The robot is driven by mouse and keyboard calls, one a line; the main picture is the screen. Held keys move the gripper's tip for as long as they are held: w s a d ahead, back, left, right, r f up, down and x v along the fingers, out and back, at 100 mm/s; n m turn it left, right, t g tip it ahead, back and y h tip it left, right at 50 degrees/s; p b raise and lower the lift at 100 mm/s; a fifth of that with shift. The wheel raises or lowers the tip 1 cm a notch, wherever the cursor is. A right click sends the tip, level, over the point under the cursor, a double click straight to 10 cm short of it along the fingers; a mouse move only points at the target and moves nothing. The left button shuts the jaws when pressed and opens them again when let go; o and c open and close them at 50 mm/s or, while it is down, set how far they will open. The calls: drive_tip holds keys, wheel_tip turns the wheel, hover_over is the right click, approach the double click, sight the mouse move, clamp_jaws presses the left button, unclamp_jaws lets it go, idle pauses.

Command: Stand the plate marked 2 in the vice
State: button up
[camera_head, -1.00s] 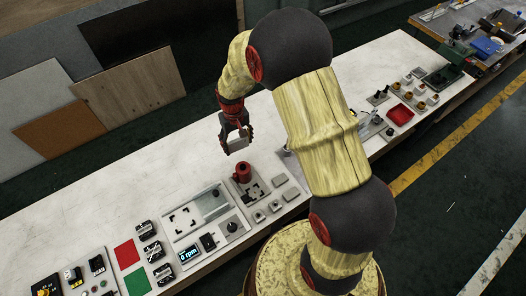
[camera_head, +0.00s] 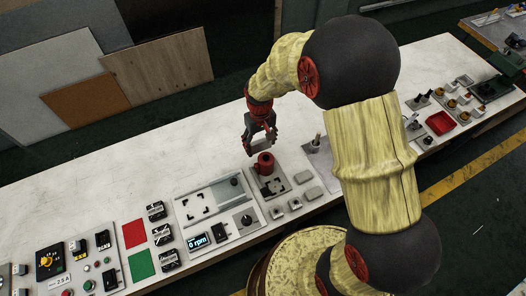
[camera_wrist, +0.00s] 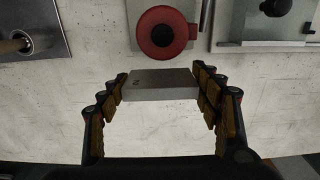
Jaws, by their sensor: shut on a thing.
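My gripper (camera_head: 261,143) is shut on a small grey plate (camera_wrist: 160,84), held between its two fingers above the white bench. In the wrist view the plate has a small dark mark near its left end, which looks like a 2 but is too small to read surely. In the head view the gripper is just behind a red cylinder (camera_head: 264,164), which stands on a grey base. The red cylinder also shows in the wrist view (camera_wrist: 164,34), beyond the plate and apart from it. I cannot tell for sure which fixture is the vice.
A red tray (camera_head: 439,123) is farther right. The white bench (camera_head: 150,165) is clear behind the fixtures.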

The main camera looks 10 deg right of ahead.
sight(261, 150)
drive_tip(key=shift+f+b, duration=0.7)
drive_tip(key=shift+f, duration=2.3)
drive_tip(key=shift+f, duration=0.15)
drive_tip(key=o, duration=1.3)
